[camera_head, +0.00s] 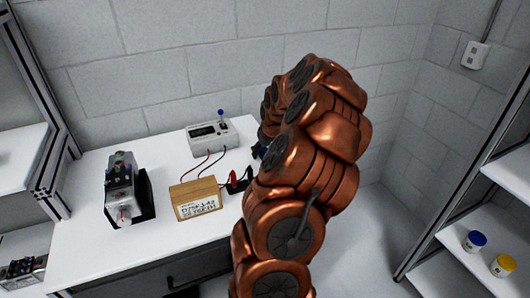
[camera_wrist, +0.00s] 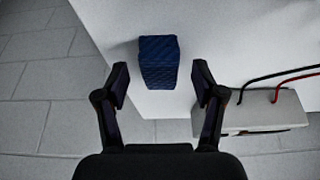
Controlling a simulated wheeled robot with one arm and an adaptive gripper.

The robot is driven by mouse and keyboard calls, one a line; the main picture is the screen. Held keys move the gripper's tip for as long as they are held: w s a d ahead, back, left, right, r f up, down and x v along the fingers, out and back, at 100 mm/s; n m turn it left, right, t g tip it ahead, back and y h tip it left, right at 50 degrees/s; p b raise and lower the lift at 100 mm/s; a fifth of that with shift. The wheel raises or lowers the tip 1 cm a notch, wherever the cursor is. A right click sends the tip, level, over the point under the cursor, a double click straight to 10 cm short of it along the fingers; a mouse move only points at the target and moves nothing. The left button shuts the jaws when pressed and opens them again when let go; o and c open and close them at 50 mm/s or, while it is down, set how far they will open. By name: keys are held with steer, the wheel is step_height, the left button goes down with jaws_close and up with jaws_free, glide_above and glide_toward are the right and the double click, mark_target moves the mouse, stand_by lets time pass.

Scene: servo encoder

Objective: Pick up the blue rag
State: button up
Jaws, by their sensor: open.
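The blue rag (camera_wrist: 158,60) is a folded, textured dark blue block on the white table top, seen in the wrist view at upper middle. My gripper (camera_wrist: 161,84) is open in the wrist view, with one finger to the left and one to the right of the rag's near end. I see no finger touching it. In the head view my copper-coloured arm covers the right part of the table, and the rag and most of the gripper are hidden behind it.
A grey meter box (camera_head: 212,136) with red and black leads stands at the back; it also shows right of my gripper (camera_wrist: 252,112). A cardboard box (camera_head: 196,199) and a metal device (camera_head: 122,190) stand further left. Shelves (camera_head: 505,235) with small jars are at right.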

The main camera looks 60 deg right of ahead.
steer(key=shift+f, duration=0.25)
steer(key=shift+c, duration=0.4)
steer(key=c, duration=1)
steer(key=shift+o, duration=0.2)
steer(key=shift+r+b, duration=0.95)
steer(key=shift+r, duration=0.8)
steer(key=s+a+b, duration=0.1)
steer(key=s+a, duration=0.2)
steer(key=s, duration=0.1)
steer(key=s+a+r+b, duration=0.1)
steer(key=s+a+b, duration=0.1)
steer(key=s+a, duration=0.1)
steer(key=s+a+b, duration=0.2)
steer(key=s+a, duration=0.1)
steer(key=s, duration=0.2)
steer(key=shift+s+a+r, duration=0.25)
steer(key=shift+s+r, duration=0.05)
steer(key=shift+s, duration=0.1)
